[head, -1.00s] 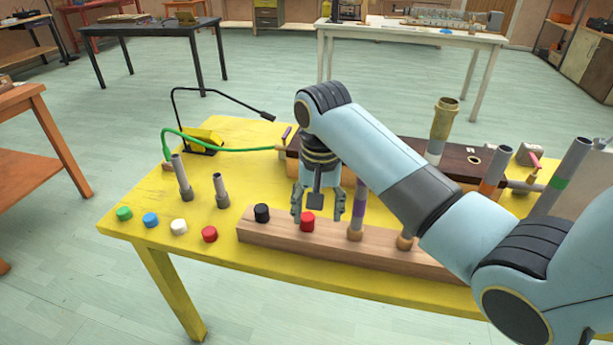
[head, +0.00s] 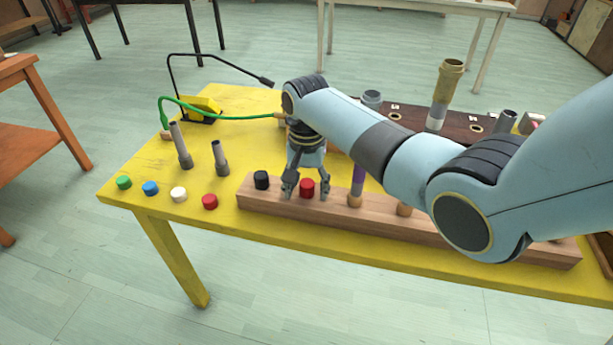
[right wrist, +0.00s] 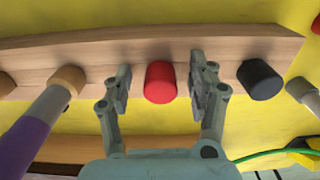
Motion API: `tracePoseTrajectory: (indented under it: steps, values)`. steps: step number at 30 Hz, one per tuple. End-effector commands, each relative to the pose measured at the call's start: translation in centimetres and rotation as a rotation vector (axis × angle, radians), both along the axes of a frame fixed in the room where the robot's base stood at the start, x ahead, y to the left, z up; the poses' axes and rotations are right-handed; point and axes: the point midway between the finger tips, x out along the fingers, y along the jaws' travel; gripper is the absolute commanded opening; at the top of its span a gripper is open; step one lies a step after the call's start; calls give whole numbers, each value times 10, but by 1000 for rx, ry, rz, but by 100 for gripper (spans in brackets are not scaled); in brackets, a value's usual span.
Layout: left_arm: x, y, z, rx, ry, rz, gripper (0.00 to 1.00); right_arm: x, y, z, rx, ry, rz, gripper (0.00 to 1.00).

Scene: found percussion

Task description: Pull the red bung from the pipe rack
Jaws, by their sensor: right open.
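The red bung (head: 307,188) stands in the wooden pipe rack (head: 270,201), just right of the black bung (head: 261,180). My right gripper (head: 306,190) is open and low over the rack, with one finger on each side of the red bung. In the right wrist view the red bung (right wrist: 160,82) sits between the two open fingers (right wrist: 159,88), with a gap showing on both sides. The rack (right wrist: 130,50) runs across behind it, and the black bung (right wrist: 260,80) is to the right. My left gripper is not in view.
A pipe with a purple band (head: 358,180) stands in the rack close to the right of my gripper. Green, blue, white and red caps (head: 210,202) lie on the yellow table (head: 130,165) at left. Two grey pipes (head: 181,148) stand behind them.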

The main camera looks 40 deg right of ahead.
Motion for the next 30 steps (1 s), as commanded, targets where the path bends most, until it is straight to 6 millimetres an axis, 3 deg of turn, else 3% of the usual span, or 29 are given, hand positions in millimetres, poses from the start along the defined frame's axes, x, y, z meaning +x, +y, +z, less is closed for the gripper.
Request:
tracePoseTrajectory:
  steps: [8, 22, 30]
  values:
    - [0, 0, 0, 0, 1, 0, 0, 0, 0, -2, 0, -1, 0, 58]
    - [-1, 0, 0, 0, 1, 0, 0, 0, 0, -2, -1, -1, 0, 0]
    - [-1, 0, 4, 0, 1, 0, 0, 0, 0, 2, 0, 0, 0, 0]
